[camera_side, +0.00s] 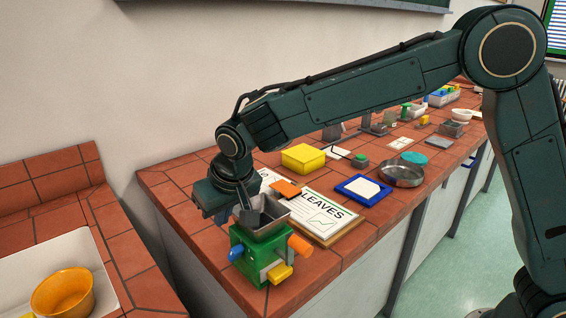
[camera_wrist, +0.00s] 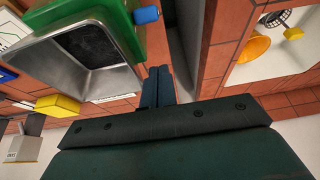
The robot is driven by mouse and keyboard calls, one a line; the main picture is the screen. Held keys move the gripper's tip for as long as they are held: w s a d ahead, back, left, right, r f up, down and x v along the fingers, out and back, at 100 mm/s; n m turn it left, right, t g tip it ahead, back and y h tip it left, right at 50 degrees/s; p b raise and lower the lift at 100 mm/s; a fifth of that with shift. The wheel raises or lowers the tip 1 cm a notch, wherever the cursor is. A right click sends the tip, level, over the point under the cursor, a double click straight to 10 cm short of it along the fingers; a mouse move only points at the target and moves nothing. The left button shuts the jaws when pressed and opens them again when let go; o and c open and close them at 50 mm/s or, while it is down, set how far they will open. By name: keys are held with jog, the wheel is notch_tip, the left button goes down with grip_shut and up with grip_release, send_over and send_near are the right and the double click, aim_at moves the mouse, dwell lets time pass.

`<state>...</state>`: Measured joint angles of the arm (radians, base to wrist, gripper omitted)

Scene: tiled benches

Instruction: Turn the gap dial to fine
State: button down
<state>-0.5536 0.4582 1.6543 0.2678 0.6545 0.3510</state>
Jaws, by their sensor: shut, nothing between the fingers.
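A green machine (camera_side: 262,250) with a metal hopper (camera_side: 266,217) stands at the near bench corner. A blue knob (camera_side: 236,252) is on its left, an orange knob (camera_side: 300,246) on its right, and a yellow piece (camera_side: 280,272) low in front. I cannot tell which part is the gap dial; no markings are legible. My gripper (camera_side: 222,217) is beside the hopper's left side, above the blue knob. In the wrist view my shut, empty fingers (camera_wrist: 159,72) point toward the blue knob (camera_wrist: 147,15), apart from it in the picture. The hopper (camera_wrist: 85,60) is left of them.
A LEAVES board (camera_side: 322,217), a blue-rimmed tray (camera_side: 364,189), a yellow box (camera_side: 304,158) and a round metal dish (camera_side: 402,173) lie behind the machine. A gap separates this bench from a left one with an orange bowl (camera_side: 62,292) in a white basin (camera_side: 25,265).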

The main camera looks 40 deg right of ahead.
jog(key=w+v, duration=0.1)
jog(key=v, duration=0.6)
jog(key=shift+r, duration=0.65)
jog(key=c, duration=1.4)
grip_release()
jog(key=shift+s, duration=0.1)
jog(key=shift+c, duration=0.2)
jog(key=shift+o, duration=0.2)
jog(key=a+n, duration=0.1)
jog(key=n, duration=0.1)
jog(key=s+f+n+h, duration=0.1)
jog(key=shift+a+n, duration=0.35)
jog(key=shift+n, duration=0.05)
jog(key=n+h, duration=0.4)
jog(key=n, duration=0.9)
send_near(232, 253)
jog(key=v, duration=0.4)
jog(key=shift+s+d, duration=0.2)
jog(key=shift+d, duration=0.05)
jog(key=shift+w+d+f, duration=0.1)
jog(key=shift+f, duration=0.1)
jog(key=x, duration=1.3)
jog(key=shift+w+f, duration=0.2)
jog(key=shift+w, duration=0.1)
